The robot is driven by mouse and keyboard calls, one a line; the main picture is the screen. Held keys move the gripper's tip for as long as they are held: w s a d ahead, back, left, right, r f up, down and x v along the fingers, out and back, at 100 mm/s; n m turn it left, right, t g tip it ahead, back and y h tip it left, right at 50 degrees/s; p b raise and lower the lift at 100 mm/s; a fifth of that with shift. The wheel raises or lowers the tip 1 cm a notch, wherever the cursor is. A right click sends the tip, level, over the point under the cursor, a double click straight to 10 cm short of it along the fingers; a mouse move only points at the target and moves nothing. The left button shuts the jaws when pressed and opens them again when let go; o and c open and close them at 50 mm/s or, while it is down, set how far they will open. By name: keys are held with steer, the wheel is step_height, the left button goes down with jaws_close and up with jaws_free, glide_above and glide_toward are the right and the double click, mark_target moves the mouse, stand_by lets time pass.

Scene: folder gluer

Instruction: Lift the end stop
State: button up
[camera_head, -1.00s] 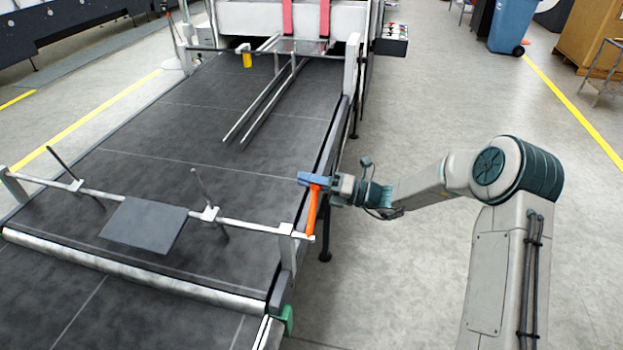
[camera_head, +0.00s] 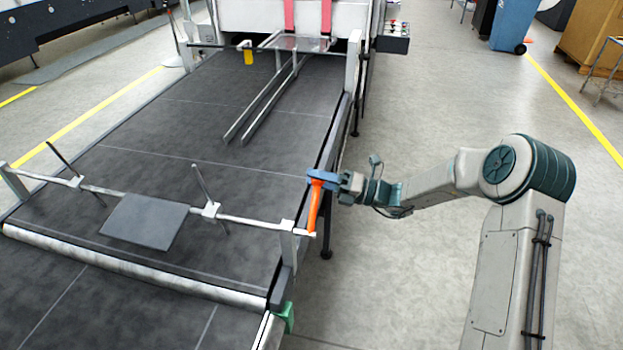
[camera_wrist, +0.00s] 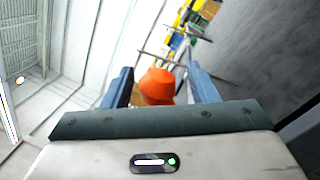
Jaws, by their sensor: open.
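The end stop is a flat grey plate (camera_head: 145,222) on a thin metal crossbar (camera_head: 250,221) over the dark belt. The plate looks tilted; I cannot tell whether it touches the belt. An orange lever (camera_head: 314,210) stands nearly upright at the crossbar's right end. My gripper (camera_head: 322,178) is at the lever's top, its blue fingers open. In the wrist view the lever's orange top (camera_wrist: 158,86) shows between the two spread fingers, with gaps on both sides. The lever's lower part is hidden there.
The belt (camera_head: 190,130) runs back to the white machine (camera_head: 260,15). Two long rails (camera_head: 265,105) lie along it. A metal roller (camera_head: 140,268) crosses in front, and a post (camera_head: 287,250) stands beside the lever. The floor on the right is open around my arm.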

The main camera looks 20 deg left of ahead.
steer(key=d+f+b, duration=0.2)
steer(key=d+b, duration=0.1)
steer(key=d, duration=0.9)
steer(key=shift+w, duration=0.4)
steer(key=shift+a, duration=0.1)
steer(key=s+d+r+n+g+h+b, duration=0.1)
steer(key=s+d+n+h, duration=0.1)
steer(key=s+n+h, duration=0.5)
steer(key=s+d+n+g+h, duration=0.1)
steer(key=s+d+n+h, duration=0.25)
steer(key=s+n, duration=0.45)
steer(key=s+d+r+n+t+h+b, duration=0.1)
steer(key=s+d+r+n+t+h, duration=0.2)
steer(key=s+d+n+t+h, duration=0.4)
steer(key=s+d+n+h, duration=0.2)
steer(key=s+d+n, duration=0.3)
steer(key=d+n, duration=0.1)
steer(key=shift+d+r+n, duration=0.2)
steer(key=shift+d+n, duration=0.2)
steer(key=shift+d, duration=0.4)
